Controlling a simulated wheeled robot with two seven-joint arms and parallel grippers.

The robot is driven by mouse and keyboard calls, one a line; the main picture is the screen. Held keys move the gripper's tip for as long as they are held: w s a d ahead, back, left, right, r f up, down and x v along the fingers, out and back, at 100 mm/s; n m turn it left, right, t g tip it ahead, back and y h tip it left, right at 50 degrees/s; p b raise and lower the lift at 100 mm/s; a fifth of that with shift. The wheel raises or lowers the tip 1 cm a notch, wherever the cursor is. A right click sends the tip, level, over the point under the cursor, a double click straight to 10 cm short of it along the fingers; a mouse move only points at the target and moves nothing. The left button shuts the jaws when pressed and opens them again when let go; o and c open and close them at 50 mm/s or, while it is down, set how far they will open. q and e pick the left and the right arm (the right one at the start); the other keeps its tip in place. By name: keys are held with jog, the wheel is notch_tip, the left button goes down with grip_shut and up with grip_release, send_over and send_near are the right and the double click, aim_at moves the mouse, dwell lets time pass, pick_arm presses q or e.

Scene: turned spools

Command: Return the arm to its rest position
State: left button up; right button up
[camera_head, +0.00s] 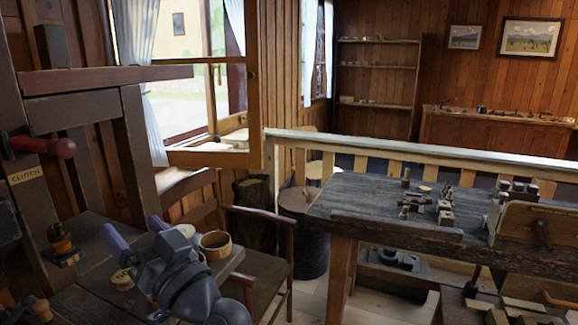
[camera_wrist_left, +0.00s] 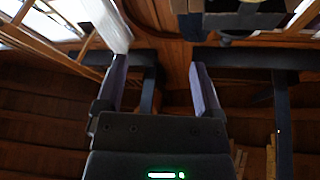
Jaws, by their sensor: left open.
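My left gripper (camera_head: 137,234) is at the lower left of the head view, above the dark wooden bench. Its two purple-padded fingers stand apart with nothing between them. In the left wrist view the open fingers (camera_wrist_left: 158,88) show with a clear gap, and the dim wooden room lies behind. A round wooden cup (camera_head: 215,246) stands on the bench just right of the gripper, apart from it. A small turned wooden piece (camera_head: 123,279) sits below the fingers, partly hidden by my arm. My right gripper is in neither view.
A dark wooden frame with a red-handled lever (camera_head: 60,147) marked CLUTCH rises at the left. A turned spool (camera_head: 60,239) stands on a dark base there. A wooden chair (camera_head: 285,218) is behind the bench. A workbench (camera_head: 365,200) with small parts fills the right.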

pick_arm(q)
jog(key=s+a+f+m+g+h, duration=0.1)
jog(key=s+f+m+g+h, duration=0.3)
jog(key=f, duration=0.6)
jog(key=s+a+f+t+h, duration=0.15)
jog(key=f+h, duration=0.35)
jog(key=f, duration=0.5)
jog(key=s+d+f+m+g+h, duration=0.25)
jog(key=s+d+f+h, duration=0.2)
jog(key=s, duration=0.45)
jog(key=s+d+f+m+g+h, duration=0.2)
jog(key=s+d+f+g+h, duration=0.25)
jog(key=s, duration=0.45)
notch_tip(320, 180, down, 20)
jog(key=s+a+g, duration=0.1)
jog(key=s+a, duration=0.1)
jog(key=s, duration=0.1)
jog(key=s+a+f+m+g, duration=0.1)
jog(key=s+a+f, duration=0.1)
jog(key=s+f, duration=0.8)
jog(key=s, duration=0.3)
jog(key=shift+s+a+f, duration=0.15)
jog(key=shift+a+f, duration=0.1)
jog(key=shift+f, duration=0.1)
jog(key=shift+g, duration=0.25)
